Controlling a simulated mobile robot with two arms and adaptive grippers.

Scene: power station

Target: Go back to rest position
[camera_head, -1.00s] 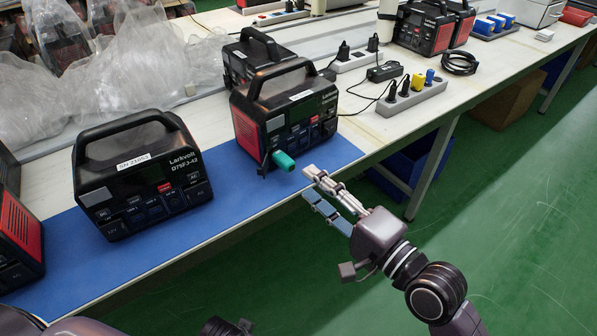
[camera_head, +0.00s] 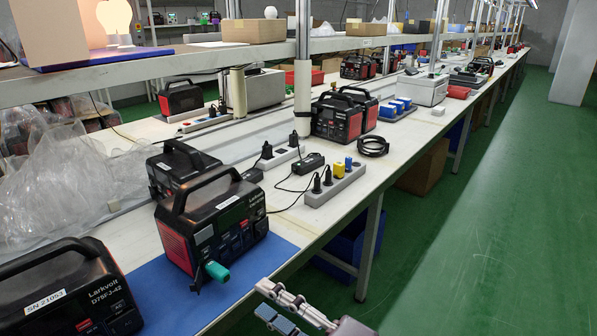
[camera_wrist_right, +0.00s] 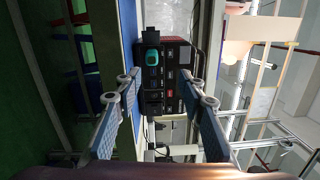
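My right gripper (camera_head: 280,312) is at the bottom of the head view, off the front edge of the blue mat (camera_head: 262,262), with its fingers apart and nothing between them. The right wrist view also shows its two fingers (camera_wrist_right: 160,110) spread wide. Beyond them is a black and red power station (camera_wrist_right: 170,75) with a green plug in its front. In the head view that power station (camera_head: 222,218) stands on the mat, with the green plug (camera_head: 216,271) low on its front. My left gripper is not in view.
Another power station (camera_head: 70,290) stands at the lower left, and one (camera_head: 178,165) behind. A grey power strip (camera_head: 335,186) with black, yellow and blue plugs lies to the right. Clear plastic bags (camera_head: 65,185) lie at the left. Green floor (camera_head: 460,240) is open on the right.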

